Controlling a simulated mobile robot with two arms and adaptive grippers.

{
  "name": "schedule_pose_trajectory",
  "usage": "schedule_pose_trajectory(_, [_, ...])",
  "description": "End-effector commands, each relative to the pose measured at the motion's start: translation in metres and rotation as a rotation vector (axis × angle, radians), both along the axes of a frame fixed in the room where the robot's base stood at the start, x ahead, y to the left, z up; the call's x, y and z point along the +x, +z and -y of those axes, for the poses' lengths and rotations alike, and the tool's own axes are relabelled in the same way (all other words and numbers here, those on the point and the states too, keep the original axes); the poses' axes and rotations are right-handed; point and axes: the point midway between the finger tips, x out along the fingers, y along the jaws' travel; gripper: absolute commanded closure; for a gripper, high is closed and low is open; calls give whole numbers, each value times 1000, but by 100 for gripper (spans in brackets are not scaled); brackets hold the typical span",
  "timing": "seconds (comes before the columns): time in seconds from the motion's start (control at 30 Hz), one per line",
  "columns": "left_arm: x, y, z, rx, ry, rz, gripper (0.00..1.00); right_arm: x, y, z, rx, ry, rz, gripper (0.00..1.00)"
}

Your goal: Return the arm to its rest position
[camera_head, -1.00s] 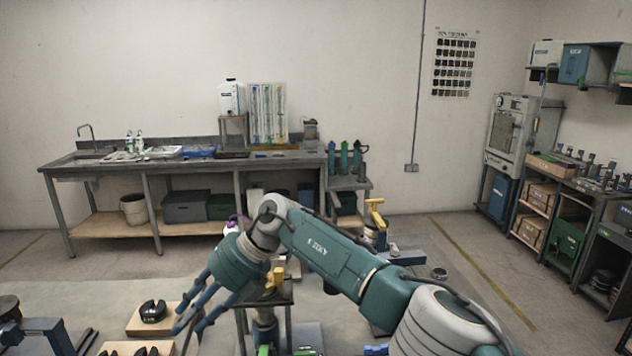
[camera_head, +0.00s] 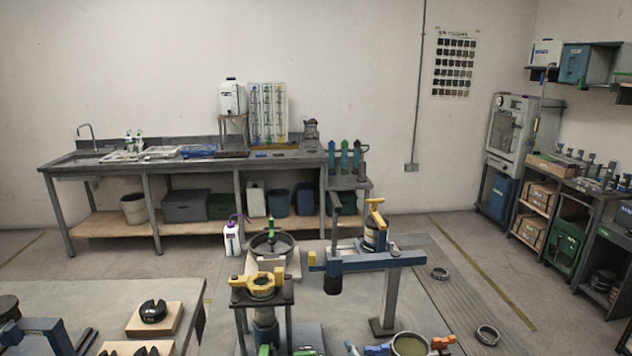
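Neither of my arms nor their grippers show in the head view now. A stand with a yellow ring-shaped top (camera_head: 258,284) is at the lower middle. Right of it, a blue beam (camera_head: 360,262) on a grey post (camera_head: 390,300) stands on the floor. A yellow-handled piece (camera_head: 376,212) rises behind the beam. A round dark bowl (camera_head: 270,244) sits on a pale box behind the yellow ring.
A table (camera_head: 195,290) at lower left holds dark round pieces on wooden blocks (camera_head: 155,320). A white jug (camera_head: 233,238) stands behind. A bowl with a blue and an orange handle (camera_head: 408,345) is at the bottom edge. Grey rings (camera_head: 487,334) lie on the floor right. A long bench (camera_head: 190,160) lines the back wall.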

Motion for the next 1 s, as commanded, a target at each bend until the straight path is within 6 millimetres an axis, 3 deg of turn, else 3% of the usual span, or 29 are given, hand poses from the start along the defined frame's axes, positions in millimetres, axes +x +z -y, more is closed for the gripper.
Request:
schedule_pose_trajectory(0.03, [0,0,0,0,0,0,60,-26,-26,22,9,-39,-96,64])
schedule_pose_trajectory(0.2, [0,0,0,0,0,0,60,-116,-86,78,26,-131,-392,64])
schedule_pose_trajectory(0.3, [0,0,0,1,1,0,60,-161,-105,96,28,-159,-518,64])
schedule_pose_trajectory(0.5, [0,0,-1,1,1,-1,60,-230,-122,119,25,-183,-695,64])
schedule_pose_trajectory(0.83, [-1,0,-2,2,2,-2,60,-320,-128,140,9,-192,-915,64])
schedule_pose_trajectory(1.0, [-2,-4,-3,4,2,-3,60,-310,-170,138,7,-190,-929,64])
